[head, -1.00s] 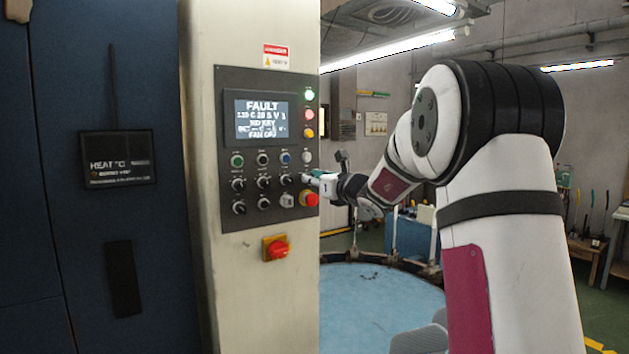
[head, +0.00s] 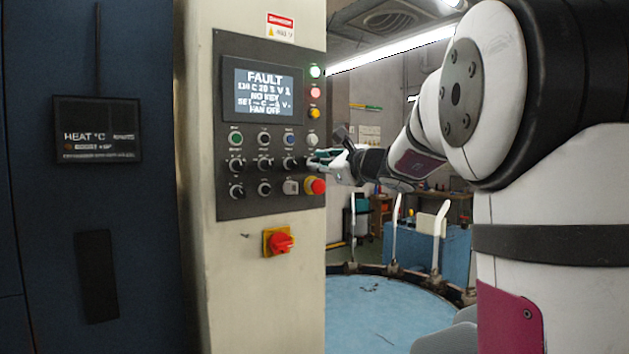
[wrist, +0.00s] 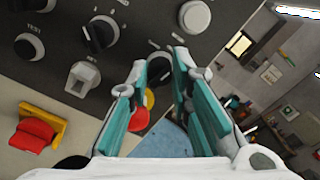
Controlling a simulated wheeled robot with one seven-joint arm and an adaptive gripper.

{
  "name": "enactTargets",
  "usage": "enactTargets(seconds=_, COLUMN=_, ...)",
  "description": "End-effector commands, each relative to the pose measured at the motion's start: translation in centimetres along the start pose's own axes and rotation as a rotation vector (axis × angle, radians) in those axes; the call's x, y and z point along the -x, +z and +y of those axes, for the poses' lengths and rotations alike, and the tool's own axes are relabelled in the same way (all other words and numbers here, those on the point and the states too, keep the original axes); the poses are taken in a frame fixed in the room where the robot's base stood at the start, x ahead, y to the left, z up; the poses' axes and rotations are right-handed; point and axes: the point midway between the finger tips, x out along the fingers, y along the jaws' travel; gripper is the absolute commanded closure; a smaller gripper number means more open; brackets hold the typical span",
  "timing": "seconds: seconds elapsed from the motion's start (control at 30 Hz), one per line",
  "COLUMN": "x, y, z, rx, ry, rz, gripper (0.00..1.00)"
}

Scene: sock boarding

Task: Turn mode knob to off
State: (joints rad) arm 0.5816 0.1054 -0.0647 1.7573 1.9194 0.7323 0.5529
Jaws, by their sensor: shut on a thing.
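The dark control panel (head: 250,208) carries rows of black knobs. My gripper (head: 318,160) is at the panel's right edge, at the right end of the middle knob row. In the wrist view its teal-padded fingers (wrist: 158,80) are shut on a black knob (wrist: 160,65), partly hidden between the tips. The label by it is too small to read, so I cannot tell its setting or confirm that it is the mode knob. A neighbouring black knob (wrist: 100,36) is to its left.
A red emergency stop (head: 315,186) is just below my gripper. A white key switch (head: 290,186) is beside it. A red switch on a yellow plate (head: 279,241) is lower. The display (head: 263,90) reads FAULT. A round blue surface (head: 375,310) is to the right.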

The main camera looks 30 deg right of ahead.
Motion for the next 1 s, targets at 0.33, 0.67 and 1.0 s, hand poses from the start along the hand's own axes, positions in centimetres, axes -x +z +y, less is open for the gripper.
enactTargets(seconds=0.33, x=-0.15, y=-0.20, z=0.19, rx=0.171, ry=0.001, rz=0.000, gripper=1.00)
enactTargets(seconds=0.67, x=-0.03, y=-0.06, z=0.11, rx=0.214, ry=0.002, rz=0.001, gripper=1.00)
enactTargets(seconds=1.0, x=-0.03, y=-0.03, z=0.10, rx=0.213, ry=0.002, rz=0.001, gripper=0.69)
